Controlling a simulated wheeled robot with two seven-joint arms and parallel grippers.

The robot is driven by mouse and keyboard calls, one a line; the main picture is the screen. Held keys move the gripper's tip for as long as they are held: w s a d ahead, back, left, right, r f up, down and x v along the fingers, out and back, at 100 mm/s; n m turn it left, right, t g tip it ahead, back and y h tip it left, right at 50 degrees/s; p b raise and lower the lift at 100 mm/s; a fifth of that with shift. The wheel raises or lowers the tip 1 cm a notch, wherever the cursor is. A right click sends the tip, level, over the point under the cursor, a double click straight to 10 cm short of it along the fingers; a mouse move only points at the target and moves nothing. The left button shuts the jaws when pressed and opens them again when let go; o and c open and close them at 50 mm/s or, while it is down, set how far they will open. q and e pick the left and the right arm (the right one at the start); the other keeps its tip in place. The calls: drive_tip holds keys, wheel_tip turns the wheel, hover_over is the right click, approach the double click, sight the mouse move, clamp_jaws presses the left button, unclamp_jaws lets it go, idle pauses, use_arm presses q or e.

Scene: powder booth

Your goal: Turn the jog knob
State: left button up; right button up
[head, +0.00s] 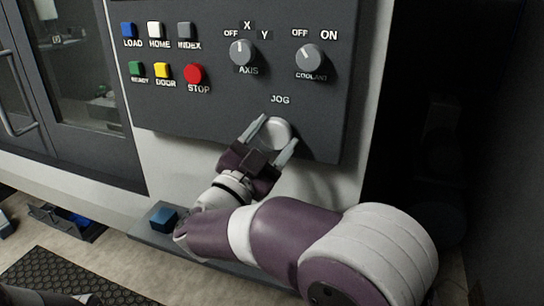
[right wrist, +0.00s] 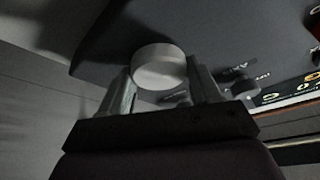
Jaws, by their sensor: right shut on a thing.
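The jog knob (head: 277,130) is a round, light grey knob under the JOG label at the lower right of the dark control panel (head: 220,110). My right gripper (head: 271,138) has its two fingers on either side of the knob, shut on it. In the right wrist view the knob (right wrist: 159,66) sits between the two fingertips (right wrist: 160,82). Any mark on the knob's face cannot be made out. My left gripper does not show in the head view.
Above are the AXIS knob (head: 242,52) and COOLANT knob (head: 310,58). Several coloured buttons, with a red STOP button (head: 193,73), are at the panel's left. A blue block (head: 163,217) is on a grey plate below. A black mat (head: 70,278) lies on the floor.

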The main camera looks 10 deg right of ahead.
drive_tip(key=shift+f+m+g+h+b, duration=0.1)
drive_tip(key=shift+m+g+h+b, duration=0.2)
drive_tip(key=shift+m+g+b, duration=0.55)
drive_tip(key=shift+m+t, duration=0.25)
drive_tip(key=shift+m, duration=0.2)
drive_tip(key=o, duration=1.1)
drive_tip(key=shift+c, duration=0.2)
drive_tip(key=shift+s+a+f+b, duration=0.1)
drive_tip(key=shift+s+a+b, duration=0.1)
drive_tip(key=shift+a+b, duration=0.15)
drive_tip(key=b+v, duration=0.2)
drive_tip(key=v, duration=1)
